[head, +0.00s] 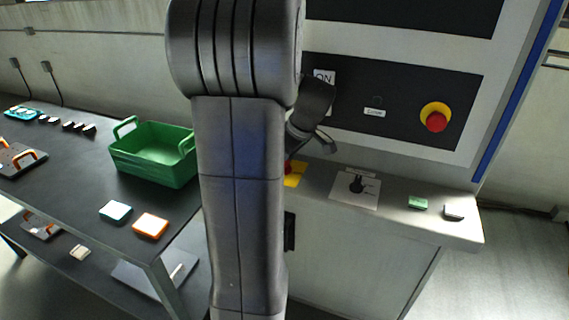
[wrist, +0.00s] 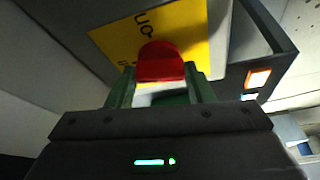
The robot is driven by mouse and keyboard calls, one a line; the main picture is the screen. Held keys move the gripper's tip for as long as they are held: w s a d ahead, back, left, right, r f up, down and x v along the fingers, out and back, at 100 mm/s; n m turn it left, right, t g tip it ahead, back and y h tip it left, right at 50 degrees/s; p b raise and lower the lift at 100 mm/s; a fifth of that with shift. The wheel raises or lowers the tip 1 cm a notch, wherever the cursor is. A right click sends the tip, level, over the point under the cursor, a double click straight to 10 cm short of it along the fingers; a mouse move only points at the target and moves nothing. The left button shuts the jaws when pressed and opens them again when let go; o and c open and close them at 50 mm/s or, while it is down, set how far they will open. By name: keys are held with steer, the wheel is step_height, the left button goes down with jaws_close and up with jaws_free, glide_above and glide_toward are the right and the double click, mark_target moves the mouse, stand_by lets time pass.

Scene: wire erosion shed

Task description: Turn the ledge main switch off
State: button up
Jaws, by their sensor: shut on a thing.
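The ledge main switch shows in the wrist view as a red handle (wrist: 160,62) on a yellow plate (wrist: 190,35) with black lettering, partly covered. My gripper (wrist: 160,76) has one green-tinted finger on each side of the red handle and is shut on it. In the head view, a small part of the red handle (head: 289,168) and the yellow plate (head: 296,175) show on the ledge (head: 400,219), beside my arm. My arm hides most of the switch and the gripper there.
A black rotary knob (head: 357,184) on a white plate sits to the right on the ledge, with a green block (head: 418,203) and a pale block (head: 454,212) beyond. A red emergency button (head: 436,120) is on the panel above. A green crate (head: 153,178) stands on the left table.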

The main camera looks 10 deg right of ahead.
steer(key=shift+w+n+g+y+b, duration=0.1)
steer(key=shift+n+g+y+b, duration=0.2)
steer(key=shift+n, duration=0.9)
steer(key=shift+o, duration=0.2)
steer(key=o, duration=1)
steer(key=shift+c, duration=0.2)
steer(key=v, duration=1.4)
steer(key=shift+w, duration=0.15)
steer(key=x, duration=1.4)
steer(key=shift+s, duration=0.2)
